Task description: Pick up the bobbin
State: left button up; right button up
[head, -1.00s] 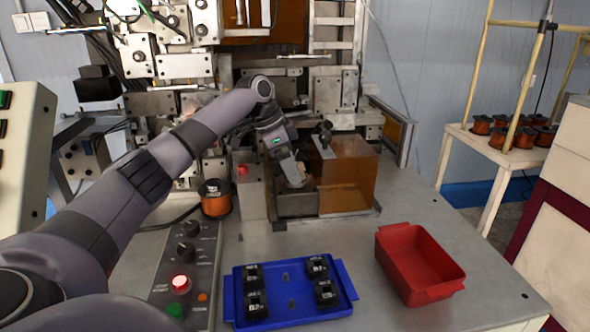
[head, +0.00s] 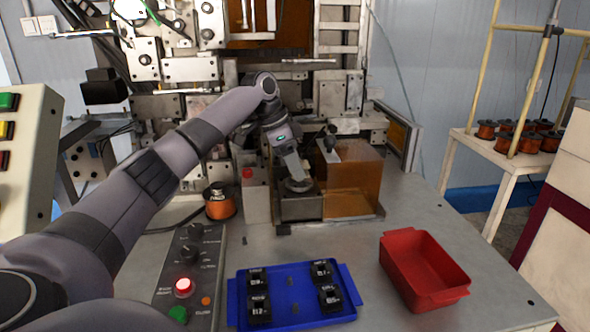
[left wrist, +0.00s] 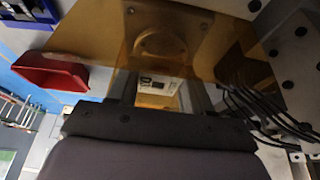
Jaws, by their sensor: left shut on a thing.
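My left gripper (head: 298,184) reaches down into the small grey metal box (head: 301,208) of the winder, beside the amber guard (head: 351,182). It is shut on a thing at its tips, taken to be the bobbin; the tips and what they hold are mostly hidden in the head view. In the left wrist view the two fingers (left wrist: 158,92) show as dark bars, with a pale patch with dark marks seen between them. Several black bobbins with white labels, one at the front left (head: 259,309), sit in the blue tray (head: 294,318). My right gripper is not in view.
A red bin (head: 424,270) stands right of the tray. An orange wire spool (head: 220,203) and a control panel with a lit red button (head: 184,287) are on the left. The winder's plates rise behind. The table between tray and guard is clear.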

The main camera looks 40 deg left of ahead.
pick_arm(q)
notch_tip(320, 180, up, 19)
jog(key=shift+f, duration=0.2)
dwell(0.4)
dwell(0.5)
